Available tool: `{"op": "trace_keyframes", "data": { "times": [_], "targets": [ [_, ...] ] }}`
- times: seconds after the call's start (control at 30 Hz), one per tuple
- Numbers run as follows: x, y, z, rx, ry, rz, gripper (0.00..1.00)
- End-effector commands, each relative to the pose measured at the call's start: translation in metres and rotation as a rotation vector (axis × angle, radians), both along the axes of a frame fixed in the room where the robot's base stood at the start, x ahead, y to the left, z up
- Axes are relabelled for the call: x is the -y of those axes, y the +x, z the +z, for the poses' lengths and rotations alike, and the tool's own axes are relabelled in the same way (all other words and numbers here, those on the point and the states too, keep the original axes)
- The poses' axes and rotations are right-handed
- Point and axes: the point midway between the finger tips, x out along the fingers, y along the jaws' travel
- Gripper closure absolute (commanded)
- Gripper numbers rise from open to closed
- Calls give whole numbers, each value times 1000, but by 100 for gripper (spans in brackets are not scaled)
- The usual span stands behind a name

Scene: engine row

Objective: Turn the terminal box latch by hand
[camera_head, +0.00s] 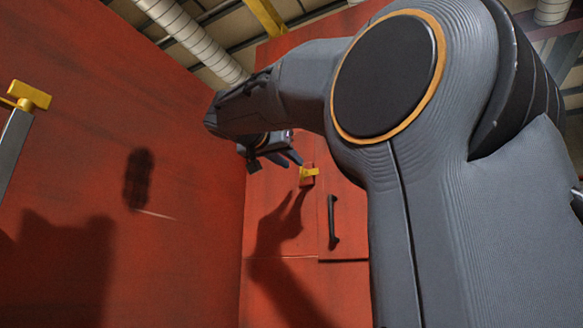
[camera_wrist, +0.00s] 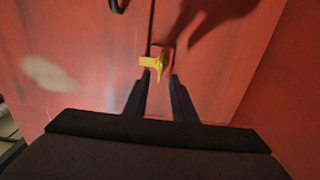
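The terminal box latch is a small yellow handle (camera_head: 309,172) on a red box front, at the door's upper left edge in the head view. In the wrist view the yellow latch (camera_wrist: 152,62) lies just beyond the fingertips, nearer the left one. My gripper (camera_head: 275,160) is up beside the latch, to its left in the head view. In the wrist view my gripper (camera_wrist: 160,78) has its two dark fingers apart, with nothing held between them. Whether a fingertip touches the latch cannot be told.
A black door handle (camera_head: 333,222) sits below and right of the latch; it also shows in the wrist view (camera_wrist: 118,5). A large red wall (camera_head: 110,130) stands at left, with another yellow handle (camera_head: 30,95) at the far left. Pipes (camera_head: 195,40) run overhead.

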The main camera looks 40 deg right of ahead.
Motion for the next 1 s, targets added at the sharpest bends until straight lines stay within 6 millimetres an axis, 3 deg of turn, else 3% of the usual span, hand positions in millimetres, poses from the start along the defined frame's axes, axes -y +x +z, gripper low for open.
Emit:
{"op": "trace_keyframes", "data": {
  "times": [0.3,0.7,0.87,1.0],
  "targets": [
    [41,17,1,-3,0,1,76],
    [48,22,-1,-3,1,6,76],
    [48,22,-1,-3,1,6,100],
    [48,22,-1,-4,0,6,100]
  ]
}}
